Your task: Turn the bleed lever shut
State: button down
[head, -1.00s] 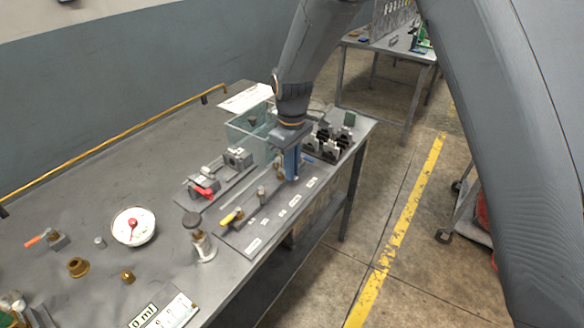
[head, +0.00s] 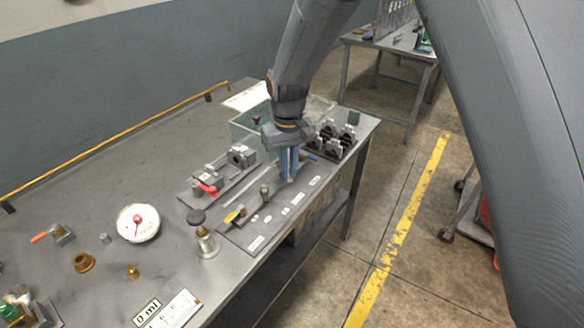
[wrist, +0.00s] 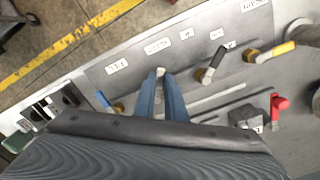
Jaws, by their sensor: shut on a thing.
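A row of small valve levers stands on a grey panel (head: 240,233) along the front of the bench. My gripper (head: 289,180) points down over the panel's right half. In the wrist view its two blue fingers (wrist: 160,78) are close together around a small pale-tipped lever (wrist: 160,71), mostly hidden between them. Beside it are a black-handled lever (wrist: 213,63), a yellow-handled lever (wrist: 268,51) and a blue-handled lever (wrist: 103,99). The labels are too small to read, so I cannot tell which lever is the bleed lever.
A red-handled valve (head: 207,188) sits on a block behind the panel. The bench's back left is bare.

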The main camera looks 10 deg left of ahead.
jog(key=m, duration=0.2)
jog(key=a+m, duration=0.2)
jog(key=m, duration=0.1)
jog(key=shift+s+m, duration=0.3)
jog(key=shift+s, duration=0.05)
jog(key=shift+w+a+m+p, duration=0.1)
jog(key=shift+a+m, duration=0.2)
jog(key=shift+m, duration=0.65)
jog(key=shift+w+a+m+p, duration=0.15)
jog(key=shift+a+m, duration=0.2)
jog(key=shift+m, duration=0.55)
jog(key=shift+s+a+m+p, duration=0.1)
jog(key=shift+a+m, duration=0.2)
jog(key=shift+m, duration=0.65)
jog(key=c, duration=1.8)
grip_release()
jog(key=shift+r+b, duration=1.3)
jog(key=shift+r, duration=2.65)
